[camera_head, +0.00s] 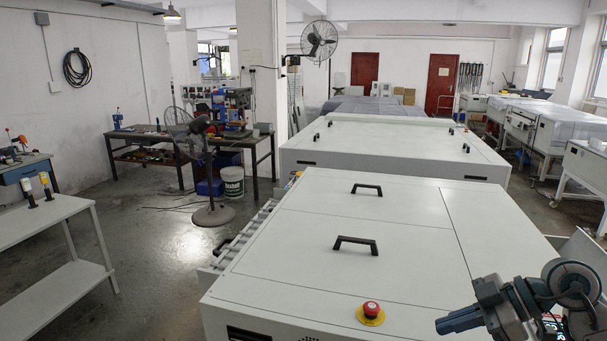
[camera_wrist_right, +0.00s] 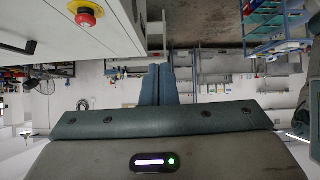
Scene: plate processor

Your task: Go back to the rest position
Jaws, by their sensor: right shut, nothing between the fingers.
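My right gripper (camera_head: 460,320) shows at the lower right of the head view, over the near right corner of the white plate processor (camera_head: 300,245). Its fingers are shut with nothing between them. In the right wrist view the two fingers (camera_wrist_right: 156,85) lie side by side, pointing away from the dark gripper body. A red emergency button on a yellow base (camera_head: 371,312) sits on the machine's top, left of the gripper and apart from it. The button also shows at the upper left of the right wrist view (camera_wrist_right: 84,14). My left gripper is in neither view.
A second white machine (camera_head: 390,145) stands behind the first. A white shelf table (camera_head: 50,215) is at the left, and a standing fan (camera_head: 200,135) stands near a workbench (camera_head: 140,135). Bare floor (camera_head: 150,270) lies between the table and the machine. White machines (camera_head: 540,125) line the right side.

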